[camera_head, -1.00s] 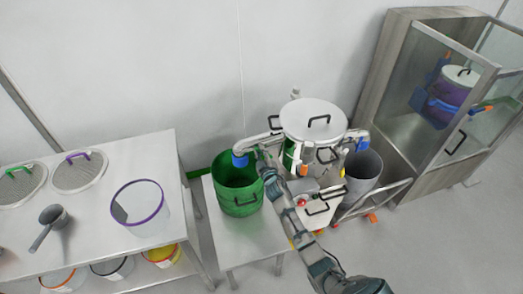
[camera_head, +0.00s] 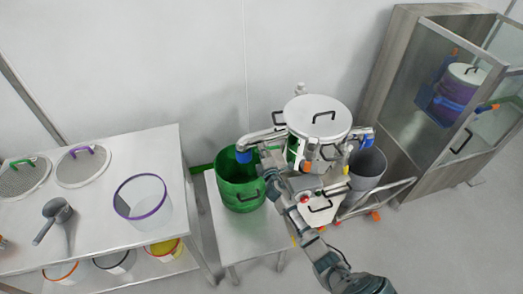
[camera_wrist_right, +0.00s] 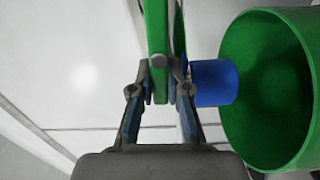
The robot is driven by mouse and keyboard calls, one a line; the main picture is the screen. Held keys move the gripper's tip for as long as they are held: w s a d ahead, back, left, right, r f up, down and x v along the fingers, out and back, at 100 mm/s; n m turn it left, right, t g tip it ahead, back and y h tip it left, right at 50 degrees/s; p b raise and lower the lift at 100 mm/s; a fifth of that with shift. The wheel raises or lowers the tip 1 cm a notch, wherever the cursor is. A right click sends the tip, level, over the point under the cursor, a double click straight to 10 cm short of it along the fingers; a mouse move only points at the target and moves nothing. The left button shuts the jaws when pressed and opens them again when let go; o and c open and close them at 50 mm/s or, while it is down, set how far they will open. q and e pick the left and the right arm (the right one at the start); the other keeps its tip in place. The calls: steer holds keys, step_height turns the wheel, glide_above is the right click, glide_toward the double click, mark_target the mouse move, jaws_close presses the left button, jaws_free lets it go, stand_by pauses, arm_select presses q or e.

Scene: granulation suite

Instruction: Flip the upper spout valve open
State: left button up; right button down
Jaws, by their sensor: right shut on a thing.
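The steel vessel (camera_head: 318,118) has an upper spout (camera_head: 262,138) that reaches left and ends in a blue outlet (camera_head: 243,156). The outlet also shows in the right wrist view (camera_wrist_right: 213,83), at the mouth of the green bucket (camera_head: 239,190). My right gripper (camera_head: 268,162) is just below the spout, close to the outlet. In the wrist view, my right gripper (camera_wrist_right: 161,92) is shut on the green valve handle (camera_wrist_right: 157,45), a flat bar between the fingertips. The valve body is mostly hidden there. My left gripper is not in view.
The green bucket stands on a small steel table (camera_head: 258,235). A steel bench (camera_head: 100,220) at left holds a clear tub (camera_head: 143,205), a scoop (camera_head: 57,211) and sieve lids. A grey bin (camera_head: 368,168) is right of the vessel. A glass-sided cabinet (camera_head: 415,130) stands farther right.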

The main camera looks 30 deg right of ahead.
steer(key=shift+f+n, duration=0.2)
steer(key=shift+n, duration=0.2)
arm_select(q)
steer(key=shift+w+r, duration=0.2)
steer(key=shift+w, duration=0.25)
arm_select(e)
steer(key=c, duration=1.3)
jaws_free()
steer(key=shift+f, duration=0.1)
steer(key=shift+o, duration=0.9)
steer(key=shift+w, duration=0.1)
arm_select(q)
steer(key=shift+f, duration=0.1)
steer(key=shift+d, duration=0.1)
arm_select(e)
steer(key=shift+s, duration=0.3)
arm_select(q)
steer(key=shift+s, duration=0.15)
arm_select(e)
steer(key=v, duration=1.1)
steer(key=shift+s, duration=0.15)
steer(key=shift+a+f, duration=0.1)
steer(key=shift+f, duration=0.1)
